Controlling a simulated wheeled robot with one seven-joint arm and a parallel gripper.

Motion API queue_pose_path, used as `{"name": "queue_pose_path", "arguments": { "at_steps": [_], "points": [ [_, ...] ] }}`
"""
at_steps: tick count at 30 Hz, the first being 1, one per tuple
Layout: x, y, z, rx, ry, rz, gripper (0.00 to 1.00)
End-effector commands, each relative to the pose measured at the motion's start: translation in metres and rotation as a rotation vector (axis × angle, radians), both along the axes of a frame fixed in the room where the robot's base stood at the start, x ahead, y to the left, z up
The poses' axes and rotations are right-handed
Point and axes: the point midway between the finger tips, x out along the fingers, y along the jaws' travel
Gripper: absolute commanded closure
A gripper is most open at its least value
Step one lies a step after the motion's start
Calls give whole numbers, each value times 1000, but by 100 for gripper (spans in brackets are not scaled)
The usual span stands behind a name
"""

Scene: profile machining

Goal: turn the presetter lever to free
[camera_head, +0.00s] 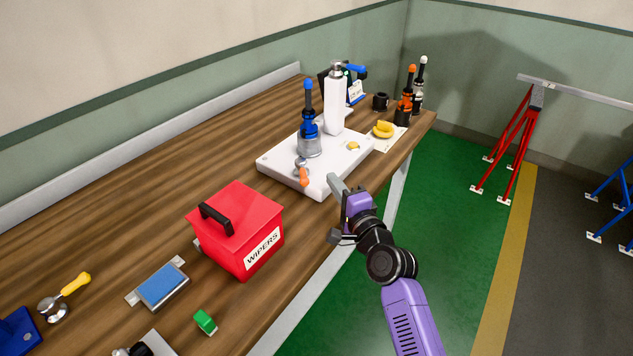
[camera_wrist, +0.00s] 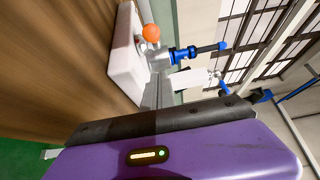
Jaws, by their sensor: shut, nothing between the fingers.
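The presetter (camera_head: 275,165) is a white slab on the bench with a white column (camera_head: 334,105). A blue tool holder (camera_head: 308,125) stands upright in its grey seat. The lever (camera_head: 303,176) has an orange knob and sits at the slab's front, knob towards the near edge. In the wrist view the orange knob (camera_wrist: 151,33) shows beyond the fingers, above and apart from them. My gripper (camera_head: 335,184) is shut and empty, just right of the slab's near corner. No lever markings are readable.
A red WIPERS box (camera_head: 237,232) stands nearer on the bench. A blue-topped block (camera_head: 160,286) and a green block (camera_head: 206,322) lie in front. A yellow item (camera_head: 383,129), a black mug (camera_head: 380,102) and an orange tool holder (camera_head: 407,98) are at the far end.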

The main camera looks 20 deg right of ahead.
Motion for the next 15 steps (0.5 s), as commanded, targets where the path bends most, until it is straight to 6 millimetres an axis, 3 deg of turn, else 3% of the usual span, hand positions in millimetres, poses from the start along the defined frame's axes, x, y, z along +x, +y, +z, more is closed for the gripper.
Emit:
{"name": "queue_pose_path", "arguments": {
  "at_steps": [2, 7, 15],
  "points": [
    [13, 4, 2, 1, 0, 2, 100],
    [14, 29, 3, 1, 2, 2, 100],
    [16, 40, 0, 2, 0, -1, 100]
  ]
}}
